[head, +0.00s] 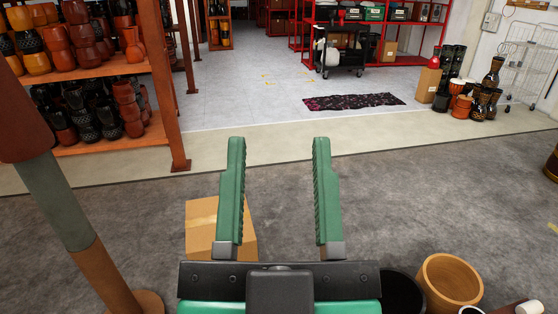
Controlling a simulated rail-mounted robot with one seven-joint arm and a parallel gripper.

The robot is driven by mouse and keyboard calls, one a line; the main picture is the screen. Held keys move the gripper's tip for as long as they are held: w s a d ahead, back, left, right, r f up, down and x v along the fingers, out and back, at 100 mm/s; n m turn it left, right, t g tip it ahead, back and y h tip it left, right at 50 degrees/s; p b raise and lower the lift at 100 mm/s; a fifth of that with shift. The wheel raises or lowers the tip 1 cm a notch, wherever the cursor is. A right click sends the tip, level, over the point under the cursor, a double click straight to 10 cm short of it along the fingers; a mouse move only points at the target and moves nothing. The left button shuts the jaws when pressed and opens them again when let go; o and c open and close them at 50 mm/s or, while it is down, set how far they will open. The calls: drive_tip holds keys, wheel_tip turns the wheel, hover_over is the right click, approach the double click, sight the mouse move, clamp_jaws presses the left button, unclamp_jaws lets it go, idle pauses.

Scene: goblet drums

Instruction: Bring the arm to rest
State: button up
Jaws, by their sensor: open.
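My gripper (279,190) is in the middle of the head view, pointing away from me over the grey floor. Its two green ridged fingers stand well apart, and nothing is between them. The dark palm of the gripper is at the bottom centre. A cardboard box (199,229) lies below and behind the left finger, which hides part of it. I cannot tell how far the gripper is above the floor.
A wooden shelf (85,75) full of goblet drums stands at the left. A brown and green post (60,205) rises close by. A round wooden container (449,283) is at the lower right. A black cart (341,55) and patterned rug (354,102) are farther off. The mid-right floor is clear.

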wheel_tip(320, 180, up, 40)
drive_tip(key=p, duration=4)
drive_tip(key=shift+a+r+y, duration=0.2)
drive_tip(key=shift+a+y, duration=0.1)
drive_tip(key=shift+y, duration=0.1)
